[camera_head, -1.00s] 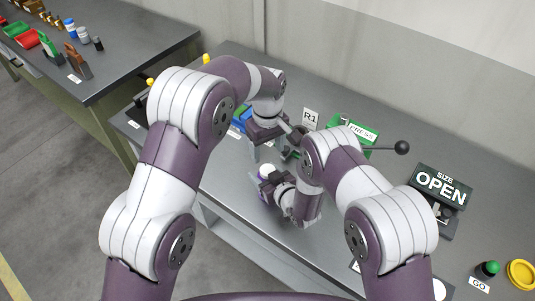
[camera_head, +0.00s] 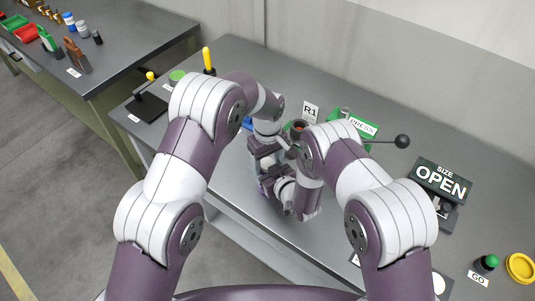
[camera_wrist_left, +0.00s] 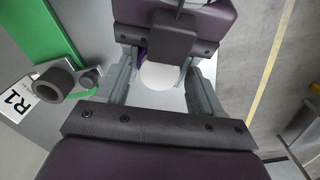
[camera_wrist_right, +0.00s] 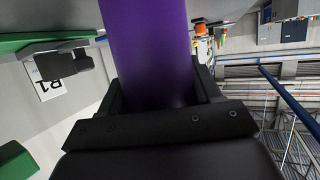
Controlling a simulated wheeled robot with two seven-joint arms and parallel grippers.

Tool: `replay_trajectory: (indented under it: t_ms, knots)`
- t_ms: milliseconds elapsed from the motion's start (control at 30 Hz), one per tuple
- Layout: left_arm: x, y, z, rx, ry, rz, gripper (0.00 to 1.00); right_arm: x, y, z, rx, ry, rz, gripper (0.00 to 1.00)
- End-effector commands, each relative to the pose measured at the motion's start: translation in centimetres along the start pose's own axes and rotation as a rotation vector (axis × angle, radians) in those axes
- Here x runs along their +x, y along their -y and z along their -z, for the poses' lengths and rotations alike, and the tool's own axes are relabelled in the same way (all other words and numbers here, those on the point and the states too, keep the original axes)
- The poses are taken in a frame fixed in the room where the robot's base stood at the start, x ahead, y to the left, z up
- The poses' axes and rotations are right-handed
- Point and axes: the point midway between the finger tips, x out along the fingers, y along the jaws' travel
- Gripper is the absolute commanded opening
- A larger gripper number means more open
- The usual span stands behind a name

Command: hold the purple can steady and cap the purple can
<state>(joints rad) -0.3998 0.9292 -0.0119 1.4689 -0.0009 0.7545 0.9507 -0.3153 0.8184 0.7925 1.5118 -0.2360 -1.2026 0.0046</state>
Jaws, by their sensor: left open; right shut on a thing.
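The purple can (camera_wrist_right: 148,50) stands between the fingers of my right gripper (camera_wrist_right: 158,88), which is shut on it in the right wrist view. In the left wrist view a white round top (camera_wrist_left: 161,76) shows with a sliver of purple beside it. I cannot tell whether this is a cap or the can's own top. My left gripper (camera_wrist_left: 160,92) is open, its fingers on either side of that white top. In the head view my left gripper (camera_head: 262,158) is directly above my right one and hides most of the can.
A green press (camera_head: 352,124) with a black-knobbed lever (camera_head: 401,142) and an R1 sign (camera_head: 310,112) stand behind the grippers. A black OPEN sign (camera_head: 440,180), a green GO button (camera_head: 487,263) and a yellow ring (camera_head: 521,273) are at right. The bench's front-middle is mostly clear.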

Motion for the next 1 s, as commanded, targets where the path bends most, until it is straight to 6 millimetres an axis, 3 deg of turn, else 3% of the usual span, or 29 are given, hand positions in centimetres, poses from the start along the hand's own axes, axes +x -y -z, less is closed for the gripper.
replay_trajectory:
  t_ms: [200,367,400,467,667,900,933,1000]
  knots:
    - [0.02,0.00,0.00,0.000,0.000,0.000,0.67,0.00,0.00,0.01,0.000,0.000,0.000,0.00]
    - [0.01,0.01,0.00,0.000,0.000,0.000,0.15,0.00,0.00,0.01,0.000,0.000,0.000,0.00]
    - [0.01,0.01,0.00,0.000,0.000,0.000,0.10,0.00,0.00,0.01,0.000,0.000,0.000,0.00]
    - [0.01,0.01,-0.01,0.012,0.000,0.001,0.10,0.00,0.00,0.00,0.000,0.000,0.000,0.00]
    - [0.05,0.04,-0.01,0.280,0.001,0.001,0.10,0.00,-0.01,0.00,0.000,0.000,0.000,0.00]
    - [0.04,0.05,0.00,0.299,0.001,0.001,0.10,0.00,-0.02,0.00,0.000,0.000,-0.001,0.00]
    - [0.04,0.05,0.00,0.299,0.001,0.001,0.49,0.00,-0.02,0.00,0.000,0.000,-0.001,0.00]
    - [0.04,0.05,-0.01,0.298,0.001,0.001,0.72,0.00,-0.02,-0.01,0.000,0.000,-0.001,0.00]
